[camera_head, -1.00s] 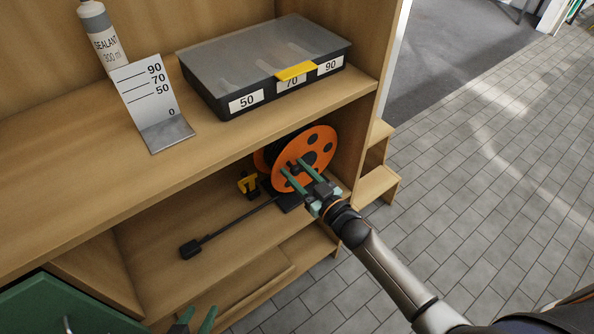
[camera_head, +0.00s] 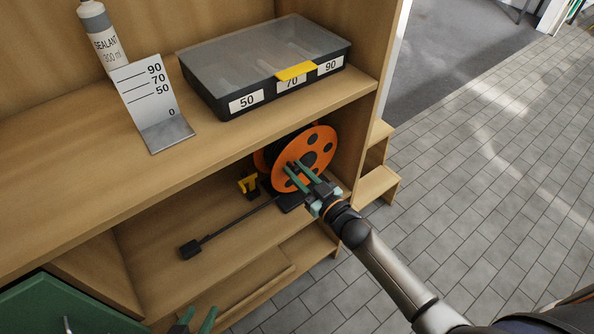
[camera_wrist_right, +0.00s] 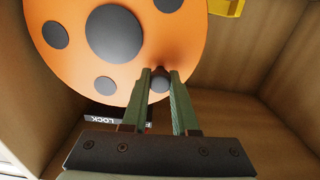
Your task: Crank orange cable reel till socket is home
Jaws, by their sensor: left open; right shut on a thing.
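The orange cable reel (camera_head: 318,146) stands upright on a black base on the lower shelf at the right. Its face with dark round spots fills the upper left of the right wrist view (camera_wrist_right: 150,48). My right gripper (camera_head: 290,170) is shut on the reel's dark crank knob (camera_wrist_right: 160,84), low on the disc. A black cable (camera_head: 240,219) runs along the shelf from the reel to the black socket (camera_head: 190,249), which lies left of the reel. A yellow bracket (camera_head: 248,184) stands beside the reel. My left gripper (camera_head: 197,322) is open and empty at the bottom edge.
The shelf above holds a dark organiser box (camera_head: 262,66) with a clear lid, a bent metal gauge plate (camera_head: 166,134) and a sealant bottle (camera_head: 104,42). The shelf board overhangs the reel. A side wall stands close on the reel's right.

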